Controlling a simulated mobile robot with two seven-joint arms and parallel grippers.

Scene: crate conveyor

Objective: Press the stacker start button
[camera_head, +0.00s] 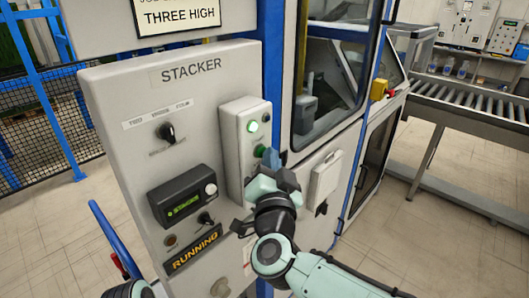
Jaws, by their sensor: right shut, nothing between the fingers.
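The grey stacker panel (118,98) faces me, with a "STACKER" label at its top. A light grey button box (233,128) stands out on its right side. The box has a bright lit green round element (252,126) and a darker green button (259,150) below it. My right gripper (270,158) is shut and empty, its blue fingertips just right of and below the darker green button. I cannot tell whether they touch it. An orange "RUNNING" sign (193,251) is low on the panel.
A selector knob (167,132) and a small display unit (184,197) sit left on the panel. A windowed machine cabinet (332,62) stands to the right, with a roller conveyor (468,101) beyond. A blue rail (115,238) is at lower left.

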